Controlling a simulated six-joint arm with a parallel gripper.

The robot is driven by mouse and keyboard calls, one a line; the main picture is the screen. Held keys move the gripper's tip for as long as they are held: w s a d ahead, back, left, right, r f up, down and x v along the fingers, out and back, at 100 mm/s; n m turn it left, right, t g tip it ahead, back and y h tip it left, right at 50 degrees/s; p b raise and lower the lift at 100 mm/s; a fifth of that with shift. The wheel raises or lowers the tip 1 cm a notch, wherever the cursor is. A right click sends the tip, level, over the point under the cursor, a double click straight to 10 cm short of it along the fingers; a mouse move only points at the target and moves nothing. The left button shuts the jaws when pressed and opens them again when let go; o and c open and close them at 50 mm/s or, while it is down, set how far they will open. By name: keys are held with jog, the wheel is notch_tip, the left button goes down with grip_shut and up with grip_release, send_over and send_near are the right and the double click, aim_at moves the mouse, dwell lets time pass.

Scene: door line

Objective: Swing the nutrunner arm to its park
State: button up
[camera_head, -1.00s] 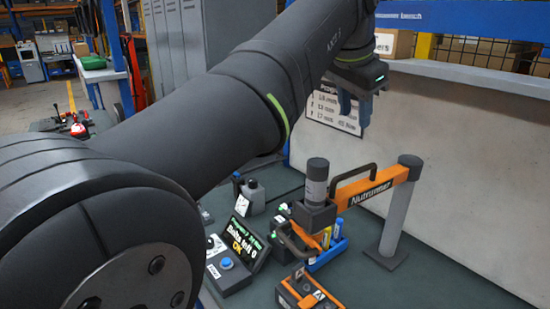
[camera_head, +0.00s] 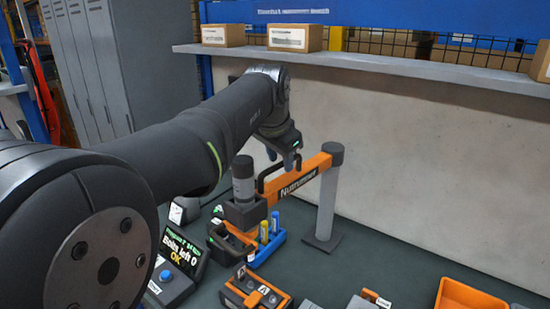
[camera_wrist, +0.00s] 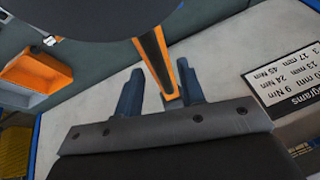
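The nutrunner arm (camera_head: 297,178) is an orange bar labelled "Nutrunner" on a grey post (camera_head: 325,205). A dark handle loop rises from the bar. A grey cylindrical tool head (camera_head: 243,178) stands at its left end. My gripper (camera_head: 287,162) is just above and behind the bar near the handle, partly hidden by my wrist. In the wrist view my gripper (camera_wrist: 159,68) has its two blue-grey fingers apart, with the orange bar (camera_wrist: 155,58) showing between them. I cannot tell whether they touch the bar or handle. No park rest is clearly identifiable.
A display (camera_head: 181,252) reads "Bolts left 0 OK", beside a blue button (camera_head: 166,275). An orange bin (camera_head: 468,296) is front right. A shelf (camera_head: 400,65) runs along the wall.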

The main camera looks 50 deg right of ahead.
grip_shut()
jog(key=shift+s, duration=0.15)
jog(key=shift+s, duration=0.55)
jog(key=s+d+n+t+y, duration=0.1)
jog(key=s+d+n, duration=0.3)
jog(key=s, duration=0.3)
jog(key=s+d+n+t+y, duration=0.1)
jog(key=s+d+n+y, duration=0.1)
jog(key=s+d+n, duration=0.3)
jog(key=s+d+n+t+y, duration=0.1)
jog(key=s+d+n, duration=0.3)
jog(key=s, duration=0.7)
jog(key=shift+d+n+y, duration=0.3)
